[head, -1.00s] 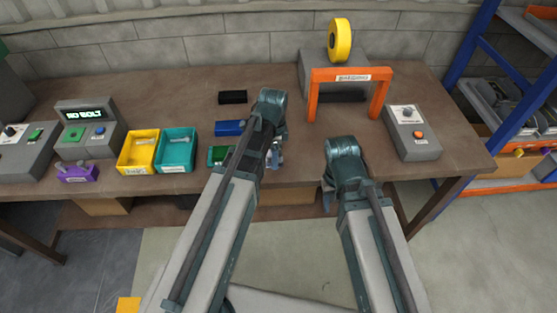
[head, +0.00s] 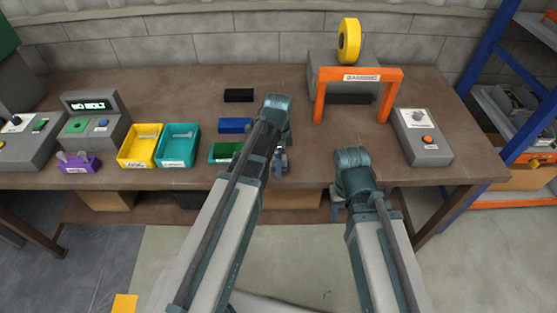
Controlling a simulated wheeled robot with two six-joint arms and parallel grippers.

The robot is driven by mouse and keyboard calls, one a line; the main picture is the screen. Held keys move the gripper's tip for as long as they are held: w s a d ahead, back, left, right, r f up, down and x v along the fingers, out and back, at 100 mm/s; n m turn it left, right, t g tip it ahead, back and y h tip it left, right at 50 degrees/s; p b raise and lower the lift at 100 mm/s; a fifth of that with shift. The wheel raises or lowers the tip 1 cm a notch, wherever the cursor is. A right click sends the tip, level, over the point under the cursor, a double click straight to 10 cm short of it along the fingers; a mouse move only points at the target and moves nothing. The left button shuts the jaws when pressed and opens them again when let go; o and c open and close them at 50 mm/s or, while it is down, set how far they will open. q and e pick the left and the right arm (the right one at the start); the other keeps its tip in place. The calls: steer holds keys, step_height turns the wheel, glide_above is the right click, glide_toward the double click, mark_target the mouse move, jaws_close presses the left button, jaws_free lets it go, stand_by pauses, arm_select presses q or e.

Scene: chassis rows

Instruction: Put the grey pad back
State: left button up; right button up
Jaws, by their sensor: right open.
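I cannot make out a grey pad for certain in the head view. A black block (head: 238,95), a blue block (head: 235,125) and a green block or tray (head: 222,153) lie in a column mid-bench; my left arm partly covers the green one. My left gripper (head: 280,162) hangs over the bench just right of the green one, mostly hidden by its own arm; its jaws are unclear. My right gripper (head: 338,204) is open, low at the bench's front edge, partly behind its own wrist. I see nothing in it.
An orange arch (head: 360,75) stands before a grey machine with a yellow reel (head: 349,40). A grey button box (head: 422,136) is at right. Yellow (head: 140,146) and teal (head: 178,145) bins, a purple holder (head: 79,163) and a "NO BOLT" console (head: 95,120) are at left.

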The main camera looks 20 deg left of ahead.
arm_select(q)
steer(key=shift+r, duration=0.15)
step_height(320, 180, up, 12)
steer(key=p, duration=1.3)
steer(key=s+d+n+y, duration=0.1)
steer(key=s+d+n, duration=0.9)
steer(key=s, duration=0.4)
steer(key=shift+s+d+n+b, duration=0.15)
steer(key=shift+d+n+b, duration=0.15)
steer(key=shift+n, duration=0.2)
steer(key=shift+r, duration=0.1)
steer(key=shift+f+b, duration=0.45)
steer(key=shift+r, duration=0.15)
